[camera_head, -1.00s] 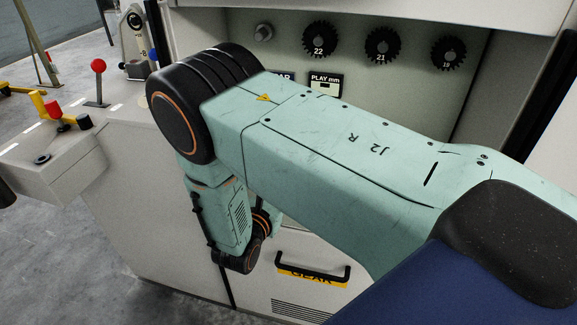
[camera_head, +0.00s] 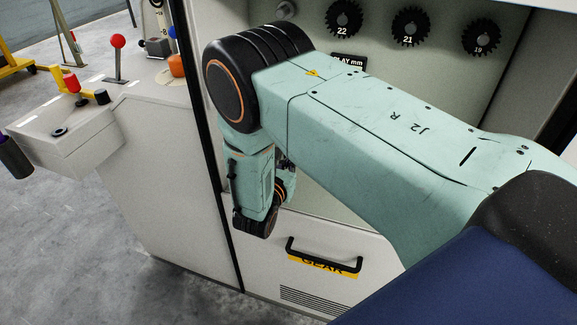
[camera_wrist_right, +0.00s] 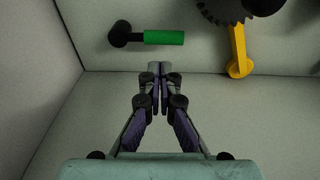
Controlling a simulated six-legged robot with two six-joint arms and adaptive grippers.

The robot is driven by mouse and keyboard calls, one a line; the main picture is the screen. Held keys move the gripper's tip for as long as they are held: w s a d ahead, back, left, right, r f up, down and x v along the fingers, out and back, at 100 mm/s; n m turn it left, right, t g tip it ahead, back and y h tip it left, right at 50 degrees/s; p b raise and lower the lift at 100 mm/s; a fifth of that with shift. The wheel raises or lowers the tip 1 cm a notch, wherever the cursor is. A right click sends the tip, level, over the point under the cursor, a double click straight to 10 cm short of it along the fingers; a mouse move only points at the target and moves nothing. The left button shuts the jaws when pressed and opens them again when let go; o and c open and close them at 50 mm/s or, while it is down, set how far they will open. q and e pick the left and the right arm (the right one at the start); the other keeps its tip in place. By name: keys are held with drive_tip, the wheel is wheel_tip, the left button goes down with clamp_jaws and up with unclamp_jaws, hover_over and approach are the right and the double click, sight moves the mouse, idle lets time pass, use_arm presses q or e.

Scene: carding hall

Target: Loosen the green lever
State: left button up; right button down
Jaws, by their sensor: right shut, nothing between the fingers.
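The green lever (camera_wrist_right: 163,37) shows in the right wrist view, near the top. Its green grip lies level, pointing right from a black pivot (camera_wrist_right: 121,34) on the pale back wall. My right gripper (camera_wrist_right: 157,66) is shut and empty. In that picture its fingertips are just below the green grip; I cannot tell how far they are from it in depth. In the head view my right arm crosses the picture and hides the lever and most of the right gripper. My left gripper is not in view.
A yellow lever (camera_wrist_right: 238,52) hangs beside a dark gear (camera_wrist_right: 222,10) to the right of the green one. Numbered gears (camera_head: 410,26) hang in the recess above my arm. A GEAR drawer handle (camera_head: 324,254) is below. A red-knobbed stick (camera_head: 118,42) stands at left.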

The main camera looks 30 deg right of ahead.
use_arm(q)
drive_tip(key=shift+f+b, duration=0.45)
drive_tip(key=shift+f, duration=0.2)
use_arm(e)
drive_tip(key=shift+x, duration=2.6)
